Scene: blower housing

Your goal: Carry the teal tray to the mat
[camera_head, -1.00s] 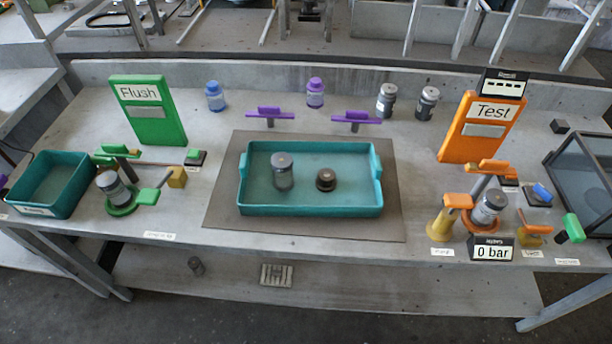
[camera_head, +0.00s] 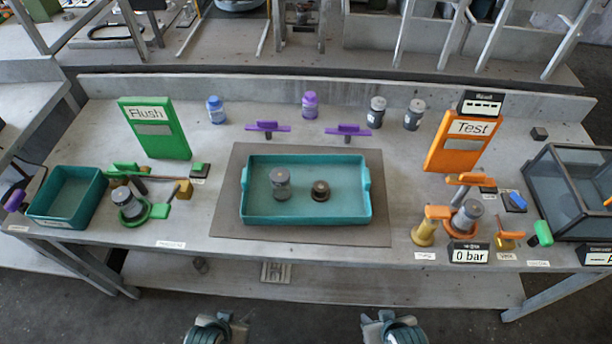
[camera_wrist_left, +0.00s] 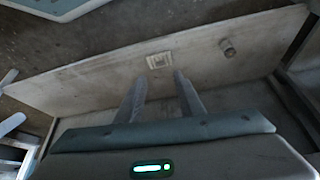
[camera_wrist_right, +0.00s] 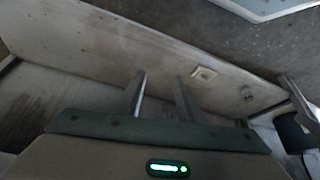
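The teal tray (camera_head: 345,216) lies flat on the dark mat (camera_head: 230,222) in the middle of the bench. Inside it stand a grey cylinder (camera_head: 280,182) and a lower dark brown round part (camera_head: 320,190). My left gripper (camera_head: 222,318) and my right gripper (camera_head: 378,318) are low at the bottom of the head view, in front of the bench and apart from the tray. In the left wrist view my left gripper's fingers (camera_wrist_left: 160,90) are spread with nothing between them. In the right wrist view my right gripper's fingers (camera_wrist_right: 160,92) are also spread and empty.
A smaller teal bin (camera_head: 65,222) and green Flush station (camera_head: 155,130) are at left. The orange Test station (camera_head: 460,145), gauge (camera_head: 468,254) and glass-sided box (camera_head: 572,215) are at right. Purple-handled fixtures (camera_head: 267,127) and several bottles stand behind the mat. A lower shelf (camera_head: 400,285) runs underneath.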

